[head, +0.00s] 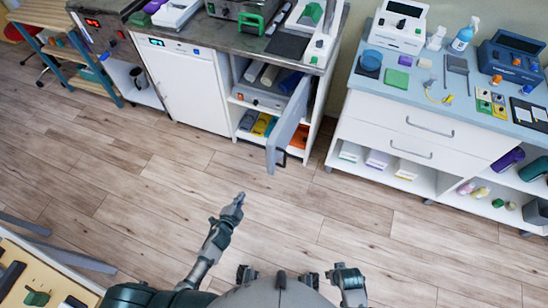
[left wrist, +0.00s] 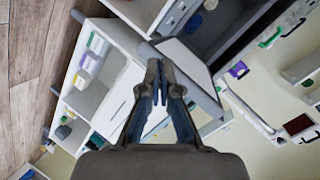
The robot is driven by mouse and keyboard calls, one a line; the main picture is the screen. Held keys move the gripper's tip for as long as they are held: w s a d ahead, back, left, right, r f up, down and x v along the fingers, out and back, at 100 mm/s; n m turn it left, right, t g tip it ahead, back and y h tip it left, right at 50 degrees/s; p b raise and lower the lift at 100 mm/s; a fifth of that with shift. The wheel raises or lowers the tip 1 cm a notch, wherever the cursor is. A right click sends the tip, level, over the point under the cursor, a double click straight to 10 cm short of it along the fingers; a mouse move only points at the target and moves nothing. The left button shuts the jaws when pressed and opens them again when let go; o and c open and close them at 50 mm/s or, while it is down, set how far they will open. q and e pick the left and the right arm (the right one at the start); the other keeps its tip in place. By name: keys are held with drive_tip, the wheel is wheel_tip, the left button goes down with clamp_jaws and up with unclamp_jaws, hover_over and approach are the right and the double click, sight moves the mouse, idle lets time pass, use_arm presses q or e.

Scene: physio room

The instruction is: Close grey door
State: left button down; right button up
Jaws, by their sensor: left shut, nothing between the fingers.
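The grey door (head: 288,122) stands swung open in the head view, at the front of the cabinet with shelves under the dark counter. It has a dark handle near its lower free edge. The cabinet opening (head: 268,92) shows rolled items on top and coloured items on the lower shelf. My left gripper (head: 238,199) is shut and empty over the floor, below and left of the door and apart from it. Its closed fingers also show in the left wrist view (left wrist: 161,88). At the bottom right, part of my right arm shows; its fingers cannot be made out.
A white cabinet door (head: 185,88) is closed left of the open compartment. The dark counter (head: 210,40) above carries devices. A white drawer unit (head: 390,138) stands to the right, with a gap between. Wooden floor (head: 150,170) lies clear in front. A light table (head: 75,283) is at lower left.

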sight(272, 161)
use_arm(q)
drive_tip(key=w+d+r+m+h+b, duration=0.2)
drive_tip(key=w+d+r+m+h, duration=0.2)
drive_tip(key=d+r+m+h, duration=0.55)
drive_tip(key=w+d+m+y, duration=0.1)
drive_tip(key=w+d+m, duration=0.1)
drive_tip(key=w+d, duration=0.4)
drive_tip(key=shift+t, duration=0.3)
drive_tip(key=shift+w+a+r+b, duration=0.15)
drive_tip(key=shift+w+a, duration=0.25)
drive_tip(key=shift+a, duration=0.35)
drive_tip(key=shift+w+a+r+b, duration=0.2)
drive_tip(key=shift+w+a, duration=0.2)
drive_tip(key=shift+a, duration=0.3)
drive_tip(key=shift+w+a+r+b, duration=0.15)
drive_tip(key=shift+w+a, duration=0.25)
drive_tip(key=shift+a, duration=0.35)
use_arm(e)
wheel_tip(272, 161, up, 10)
drive_tip(key=t, duration=0.1)
drive_tip(key=shift+w+a, duration=0.15)
drive_tip(key=shift+w, duration=0.2)
use_arm(q)
drive_tip(key=shift+d, duration=0.2)
use_arm(e)
drive_tip(key=shift+f, duration=0.1)
